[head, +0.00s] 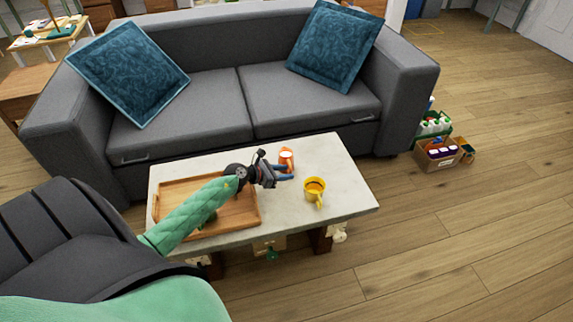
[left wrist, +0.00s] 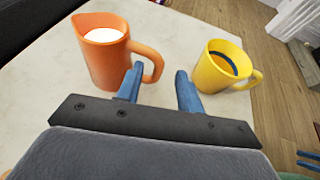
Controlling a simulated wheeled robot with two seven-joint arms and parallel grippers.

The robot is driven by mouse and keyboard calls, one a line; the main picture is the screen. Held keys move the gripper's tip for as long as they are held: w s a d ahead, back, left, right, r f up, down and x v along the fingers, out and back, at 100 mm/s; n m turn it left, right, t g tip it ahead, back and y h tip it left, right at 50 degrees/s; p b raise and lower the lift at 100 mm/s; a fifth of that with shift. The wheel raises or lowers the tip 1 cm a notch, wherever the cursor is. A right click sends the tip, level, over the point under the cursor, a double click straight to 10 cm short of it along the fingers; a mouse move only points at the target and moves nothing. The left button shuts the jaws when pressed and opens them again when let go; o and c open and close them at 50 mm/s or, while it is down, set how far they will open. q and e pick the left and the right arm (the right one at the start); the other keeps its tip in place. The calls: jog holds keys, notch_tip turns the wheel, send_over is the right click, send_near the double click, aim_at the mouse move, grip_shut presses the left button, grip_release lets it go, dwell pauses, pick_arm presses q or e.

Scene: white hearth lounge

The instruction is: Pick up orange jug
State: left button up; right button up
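The orange jug (left wrist: 102,58) stands upright on the pale table, with something white inside and its handle toward the right in the left wrist view. It also shows in the head view (head: 287,157), just beyond my left gripper. My left gripper (left wrist: 157,85) is open, its two blue fingers apart with nothing between them. The left finger is close to the jug's handle; I cannot tell whether it touches. In the head view my left gripper (head: 284,171) reaches in over the table from the left.
A yellow mug (left wrist: 222,66) with dark contents stands right of the jug; it also shows in the head view (head: 314,191). A wooden tray (head: 246,219) lies on the table (head: 345,193) under my left arm. A grey sofa (head: 310,107) stands behind.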

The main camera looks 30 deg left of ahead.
aim_at(295, 179)
pick_arm(q)
jog(key=shift+x, duration=2.6)
grip_shut()
